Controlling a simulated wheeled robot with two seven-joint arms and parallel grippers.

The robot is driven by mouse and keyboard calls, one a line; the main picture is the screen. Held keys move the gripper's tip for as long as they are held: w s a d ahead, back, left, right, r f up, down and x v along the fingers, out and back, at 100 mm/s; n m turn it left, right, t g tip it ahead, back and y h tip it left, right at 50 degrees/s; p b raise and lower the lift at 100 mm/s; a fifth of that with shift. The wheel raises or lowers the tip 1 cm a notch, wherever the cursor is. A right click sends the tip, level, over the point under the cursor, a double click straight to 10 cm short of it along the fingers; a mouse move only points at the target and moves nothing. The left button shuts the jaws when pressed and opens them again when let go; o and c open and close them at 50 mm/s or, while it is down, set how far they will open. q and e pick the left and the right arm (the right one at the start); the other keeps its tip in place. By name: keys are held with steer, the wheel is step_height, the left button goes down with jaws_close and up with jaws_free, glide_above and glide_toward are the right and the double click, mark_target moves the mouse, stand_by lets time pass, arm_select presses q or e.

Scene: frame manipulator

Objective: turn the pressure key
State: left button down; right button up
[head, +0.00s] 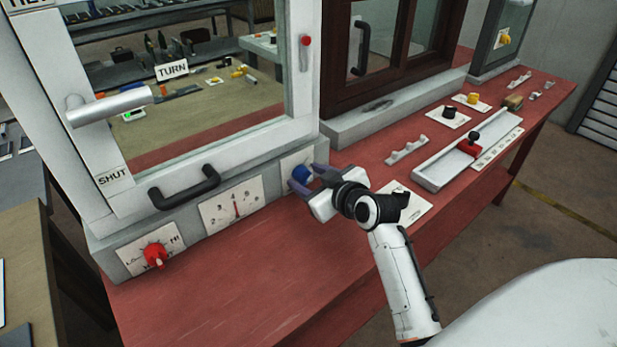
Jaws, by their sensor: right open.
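A blue knob (302,174), which appears to be the pressure key, sits on a white plate at the right end of the grey front panel. The gripper body hides part of the panel's right end. My left gripper is not in view.
A red knob (155,255) is at the panel's left, below a black handle (184,187). A white-framed window with a lever handle (108,105) stands above. A slider tray (432,178) and small fixtures lie right on the red bench (240,285). The bench's front is clear.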

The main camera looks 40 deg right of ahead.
steer(key=c, duration=1)
